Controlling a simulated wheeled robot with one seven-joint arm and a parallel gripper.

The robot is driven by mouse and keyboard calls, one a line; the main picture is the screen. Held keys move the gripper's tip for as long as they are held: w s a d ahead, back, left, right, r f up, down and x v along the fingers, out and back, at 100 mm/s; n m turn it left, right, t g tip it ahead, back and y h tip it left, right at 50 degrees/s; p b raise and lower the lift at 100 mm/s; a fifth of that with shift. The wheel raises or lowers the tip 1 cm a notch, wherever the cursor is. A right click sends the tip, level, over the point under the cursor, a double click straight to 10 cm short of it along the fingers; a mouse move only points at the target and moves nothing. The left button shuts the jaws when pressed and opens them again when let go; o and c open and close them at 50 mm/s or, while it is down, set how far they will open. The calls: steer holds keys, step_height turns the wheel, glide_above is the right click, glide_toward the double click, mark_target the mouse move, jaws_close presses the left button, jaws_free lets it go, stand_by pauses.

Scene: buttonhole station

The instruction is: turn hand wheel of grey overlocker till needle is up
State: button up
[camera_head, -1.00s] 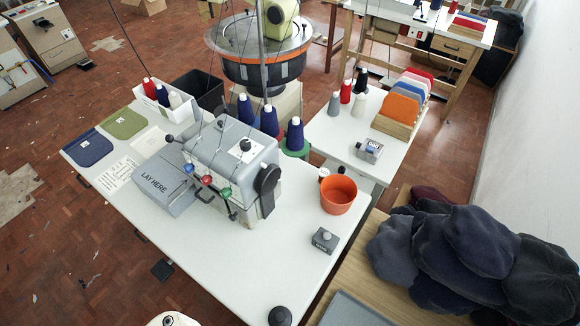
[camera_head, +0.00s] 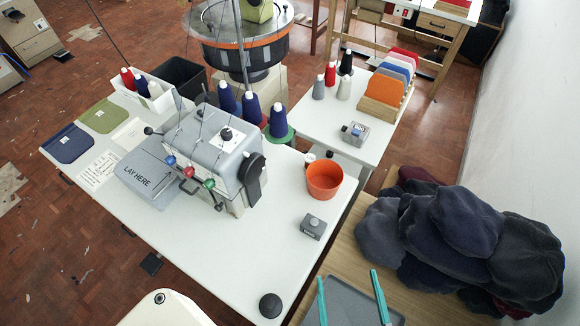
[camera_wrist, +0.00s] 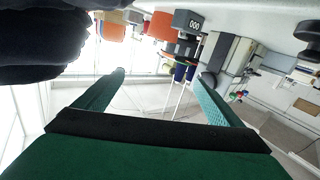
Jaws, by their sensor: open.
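The grey overlocker (camera_head: 220,147) stands on the white table. Its black hand wheel (camera_head: 252,181) is on its right side, clear of my gripper. The needle is too small to make out. My gripper (camera_head: 349,276) is open and empty at the bottom right of the head view, with two teal fingers apart, well away from the overlocker. In the wrist view my gripper (camera_wrist: 162,78) has its fingers spread, and the overlocker (camera_wrist: 230,55) appears upside down beyond the right finger.
An orange cup (camera_head: 323,180), a small grey box (camera_head: 312,228) and a black knob (camera_head: 270,305) stand on the table right of and in front of the overlocker. Thread cones (camera_head: 250,108) stand behind it. Dark caps (camera_head: 460,235) are heaped on the wooden bench at right.

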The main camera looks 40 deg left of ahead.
steer(key=w+a+r+n+g+y, duration=0.4)
steer(key=a+r+n+g, duration=0.15)
steer(key=a, duration=0.45)
steer(key=w+a+r+n+g+y, duration=0.4)
steer(key=a+r+g, duration=0.25)
steer(key=a, duration=0.45)
steer(key=m+g+h, duration=0.2)
steer(key=m+g, duration=0.1)
glide_toward(257, 169)
steer(key=a, duration=0.2)
steer(key=shift+n, duration=0.25)
steer(key=shift+s+a, duration=0.2)
steer(key=shift+a, duration=1)
steer(key=shift+s+a, duration=0.25)
steer(key=shift+a, duration=0.95)
steer(key=shift+s+a, duration=0.2)
steer(key=shift+a, duration=1)
steer(key=shift+c, duration=0.6)
steer(key=c, duration=0.9)
